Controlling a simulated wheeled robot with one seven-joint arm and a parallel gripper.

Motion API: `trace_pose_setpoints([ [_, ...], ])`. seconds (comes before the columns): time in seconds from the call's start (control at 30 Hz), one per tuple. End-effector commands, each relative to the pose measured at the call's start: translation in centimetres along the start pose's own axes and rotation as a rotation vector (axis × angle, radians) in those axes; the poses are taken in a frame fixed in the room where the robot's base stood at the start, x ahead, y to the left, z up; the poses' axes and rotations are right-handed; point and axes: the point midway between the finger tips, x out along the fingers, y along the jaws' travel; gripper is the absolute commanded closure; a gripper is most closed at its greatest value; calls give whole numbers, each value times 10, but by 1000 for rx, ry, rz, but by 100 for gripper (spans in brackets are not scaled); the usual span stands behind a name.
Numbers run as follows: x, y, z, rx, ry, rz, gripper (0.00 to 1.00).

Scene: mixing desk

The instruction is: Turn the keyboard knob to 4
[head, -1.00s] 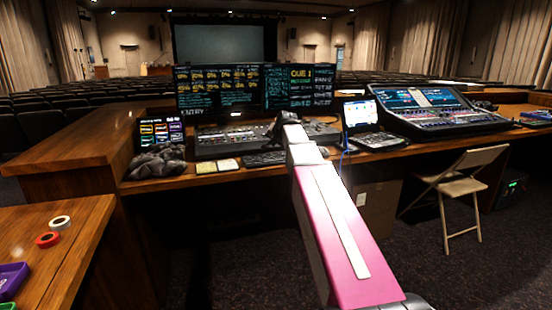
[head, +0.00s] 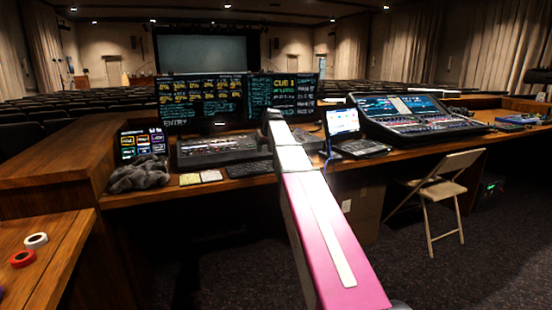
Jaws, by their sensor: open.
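A dark keyboard (head: 249,169) lies on the desk in front of a wide control console (head: 217,150). Small controls show on the console's top. I cannot make out the keyboard knob or its setting at this size. My pink and white arm reaches forward from the bottom right, over the desk's front edge. My gripper (head: 272,116) is at its far end, above the desk, just right of the console and in front of the monitors. It is open, small and partly hidden behind my arm, and I see nothing held in it. My arm hides part of the desk behind it.
Two monitors (head: 201,101) stand behind the console. A grey cloth (head: 140,174) and a small screen (head: 142,143) are at the left. A folding chair (head: 440,190) stands on open carpet.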

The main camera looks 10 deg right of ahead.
Motion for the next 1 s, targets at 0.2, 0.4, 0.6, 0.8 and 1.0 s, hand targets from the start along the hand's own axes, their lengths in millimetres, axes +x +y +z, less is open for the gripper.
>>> trace_pose_setpoints([
  [0.2,4,36,-31,-436,-190,-28,54],
  [0.4,-2,66,-50,-806,-346,-126,54],
  [0.6,-9,84,-60,-1040,-434,-226,54],
  [0.8,-9,89,-58,-1110,-457,-263,54],
  [1.0,12,89,-45,-1109,-457,-263,54],
])
